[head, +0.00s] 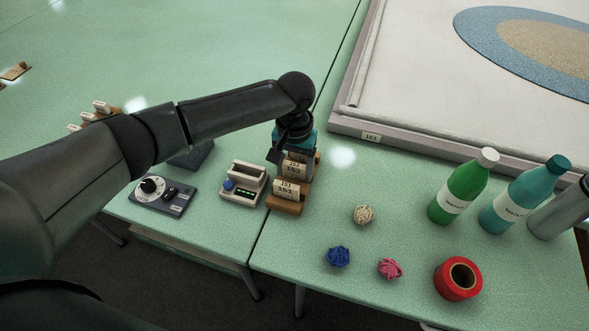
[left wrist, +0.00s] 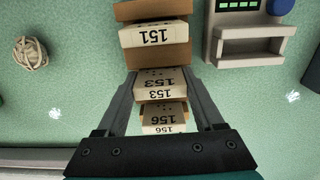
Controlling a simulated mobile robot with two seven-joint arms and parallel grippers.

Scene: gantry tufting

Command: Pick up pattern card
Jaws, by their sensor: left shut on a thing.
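A brown wooden rack (head: 285,207) on the green table holds cream pattern cards in a row. The front card (head: 288,188) reads 151 in the left wrist view (left wrist: 153,36). The middle card (left wrist: 160,86) reads 153, and a card reading 156 (left wrist: 164,118) stands behind it. My left gripper (left wrist: 160,80) reaches down over the rack, its two fingers on either side of the 153 card, shut on it. The card is still in line with the others at the rack. In the head view my gripper (head: 295,152) partly hides the rear of the rack. My right gripper is not in view.
A cream device (head: 243,183) stands close left of the rack, and a dark control box (head: 163,194) is farther left. A beige yarn ball (head: 363,214), blue and pink balls, red tape (head: 458,279) and bottles (head: 463,186) are right. A framed canvas (head: 430,90) lies behind.

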